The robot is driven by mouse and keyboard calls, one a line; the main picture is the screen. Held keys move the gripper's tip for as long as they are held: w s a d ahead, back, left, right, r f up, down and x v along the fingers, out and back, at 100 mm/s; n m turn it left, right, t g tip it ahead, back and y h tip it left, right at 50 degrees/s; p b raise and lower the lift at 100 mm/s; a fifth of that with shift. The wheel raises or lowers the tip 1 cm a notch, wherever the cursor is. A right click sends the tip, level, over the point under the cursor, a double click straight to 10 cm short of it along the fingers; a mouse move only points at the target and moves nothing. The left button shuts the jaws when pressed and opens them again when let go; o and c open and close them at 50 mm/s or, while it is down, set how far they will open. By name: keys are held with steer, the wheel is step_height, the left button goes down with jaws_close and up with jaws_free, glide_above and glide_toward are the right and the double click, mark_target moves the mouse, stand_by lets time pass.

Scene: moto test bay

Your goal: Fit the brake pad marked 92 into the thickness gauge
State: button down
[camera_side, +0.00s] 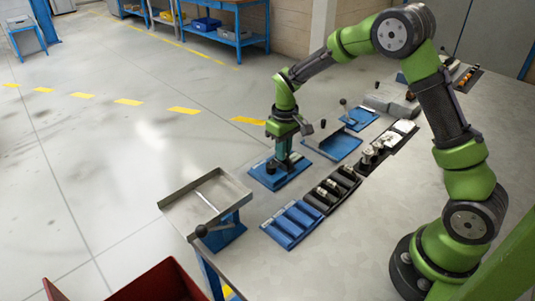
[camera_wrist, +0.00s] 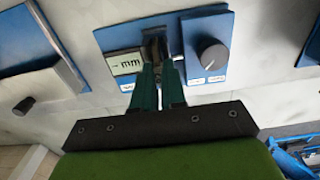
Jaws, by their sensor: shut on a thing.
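The thickness gauge is a blue plate (camera_wrist: 112,38) with a display reading "mm" (camera_wrist: 125,63) and a dark knob (camera_wrist: 212,55). In the side view the gauge (camera_side: 266,178) lies on the bench near its left edge. My gripper (camera_wrist: 160,62) is over the gauge, between the display and the knob, with its green fingers close together. It is shut on a dark piece (camera_wrist: 154,45) at the gauge's slot. The fingers hide most of this piece, and no number can be read on it. I cannot tell whether it is seated or just above the slot.
A blue rack (camera_side: 291,224) and a black rack with parts (camera_side: 333,188) stand in front of the gauge. A metal tray (camera_side: 205,195) is at the bench's left edge. A blue-edged tray (camera_side: 335,141) stands behind the gauge. A red bin (camera_side: 160,283) is below the bench.

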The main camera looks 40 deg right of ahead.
stand_by(0.3)
steer(key=c, duration=1.1)
jaws_free()
steer(key=shift+r, duration=3.5)
steer(key=s+a+r+m+t, duration=0.1)
steer(key=s+a+r+t, duration=0.1)
steer(key=s+r, duration=0.2)
steer(key=s+a+r+m+t+y, duration=0.1)
steer(key=s+r, duration=0.3)
steer(key=s, duration=0.6)
steer(key=s+a+r+m+t+y, duration=0.1)
steer(key=s+a+r+m+t, duration=0.1)
steer(key=s, duration=0.6)
step_height(320, 180, up, 3)
steer(key=shift+a+r+t, duration=0.1)
steer(key=shift+a+t, duration=0.55)
steer(key=shift+t, duration=0.45)
